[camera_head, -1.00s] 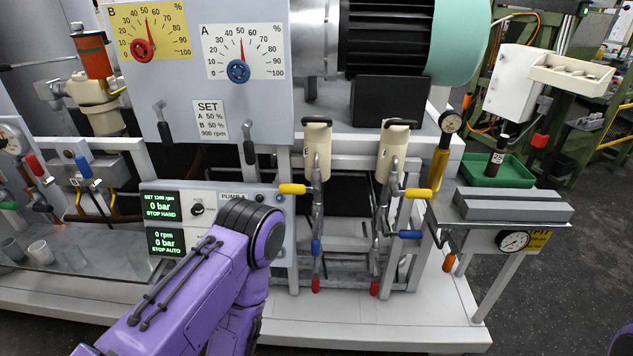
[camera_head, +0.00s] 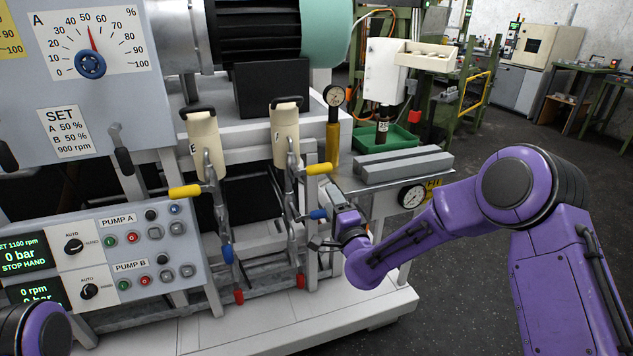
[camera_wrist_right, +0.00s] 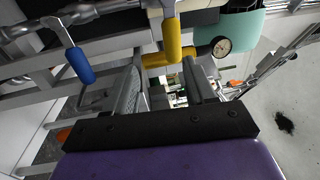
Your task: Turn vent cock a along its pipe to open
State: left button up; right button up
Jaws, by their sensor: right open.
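Two pipe columns hang below cream cylinders on the machine front, each with yellow, blue and red handles. On the right column are a yellow handle (camera_head: 319,169), a blue handle (camera_head: 318,214) and a red handle (camera_head: 300,281). On the left column are a yellow handle (camera_head: 185,191), a blue handle (camera_head: 228,254) and a red handle (camera_head: 239,296). I cannot read which is vent cock a. My right gripper (camera_head: 326,226) is open close by the right column's blue handle; contact cannot be told. In the wrist view its jaws (camera_wrist_right: 164,91) are apart, with a yellow handle (camera_wrist_right: 172,40) beyond. My left gripper is out of view.
A yellow cylinder (camera_head: 332,142) with a gauge stands right of the columns. A green tray (camera_head: 396,140) sits behind. Floor is clear at right.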

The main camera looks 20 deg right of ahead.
aim_at(321, 173)
jog(key=w+r, duration=0.1)
jog(key=w, duration=0.2)
jog(key=w+r+p, duration=0.1)
jog(key=w, duration=0.3)
jog(key=w+r+p, duration=0.1)
jog(key=w, duration=0.3)
jog(key=shift+a+r, duration=0.15)
jog(key=shift+r, duration=0.2)
grip_shut()
